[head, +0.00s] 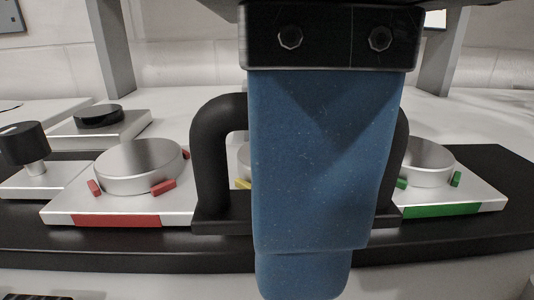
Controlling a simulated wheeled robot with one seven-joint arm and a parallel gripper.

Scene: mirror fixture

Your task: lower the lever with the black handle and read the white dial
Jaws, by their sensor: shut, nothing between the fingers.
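My gripper (303,282) hangs down in the middle of the head view, broad blue finger facing the camera, below a dark mount with two bolts. It is shut and holds nothing. Behind it, a black arched handle (210,160) shows at both sides; its middle is hidden, and I cannot tell whether it belongs to a lever. At the far left, a black knob (22,143) stands on a short metal stem. My gripper is well to its right. I cannot make out a white dial.
A silver disc (139,165) with red tabs stands left of the handle. Another disc (428,162) with green tabs stands right. A mostly hidden unit with a yellow tab (243,184) lies between. A black round cap (98,116) is farther back. Grey posts (110,50) rise behind.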

